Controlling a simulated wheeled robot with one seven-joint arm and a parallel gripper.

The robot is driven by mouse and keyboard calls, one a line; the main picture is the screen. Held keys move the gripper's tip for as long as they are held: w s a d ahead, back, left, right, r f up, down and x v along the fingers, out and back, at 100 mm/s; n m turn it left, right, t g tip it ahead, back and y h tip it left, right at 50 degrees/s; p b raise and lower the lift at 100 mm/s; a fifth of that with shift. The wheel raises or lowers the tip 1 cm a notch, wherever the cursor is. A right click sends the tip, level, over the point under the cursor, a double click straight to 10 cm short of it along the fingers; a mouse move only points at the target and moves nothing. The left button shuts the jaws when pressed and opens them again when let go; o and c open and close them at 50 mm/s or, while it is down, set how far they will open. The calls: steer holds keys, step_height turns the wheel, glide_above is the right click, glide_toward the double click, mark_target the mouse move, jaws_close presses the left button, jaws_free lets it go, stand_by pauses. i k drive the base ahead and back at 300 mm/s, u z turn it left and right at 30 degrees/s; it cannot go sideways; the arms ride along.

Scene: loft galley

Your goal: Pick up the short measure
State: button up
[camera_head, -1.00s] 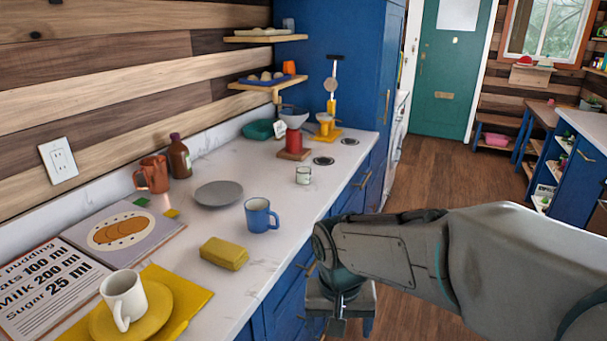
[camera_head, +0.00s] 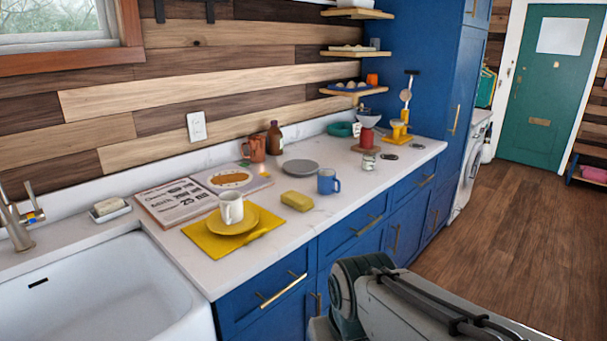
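No object is plainly marked as the short measure. A small, short, clear-looking cup (camera_head: 368,161) stands upright on the white counter, right of and behind the blue mug (camera_head: 328,182); it may be the measure, but it is too small to be sure. A copper-coloured handled jug (camera_head: 254,148) stands near the wall beside a brown bottle (camera_head: 275,138). My arm shows at the lower right, in front of the blue cabinets and well away from these things. My gripper is out of the picture.
A yellow block (camera_head: 297,201), a grey plate (camera_head: 300,167) and a yellow plate (camera_head: 251,222) with a white mug (camera_head: 231,208) occupy the counter (camera_head: 300,232). A sink (camera_head: 105,285) is at left; wooden floor is clear at right.

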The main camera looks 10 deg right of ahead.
mark_target(368, 157)
steer(key=u, duration=0.25)
steer(key=k, duration=0.25)
steer(key=z, duration=1.2)
steer(key=i, duration=0.8)
steer(key=z, duration=0.6)
steer(key=i, duration=1.05)
steer(key=u, duration=1.1)
steer(key=i, duration=0.75)
steer(key=u, duration=0.9)
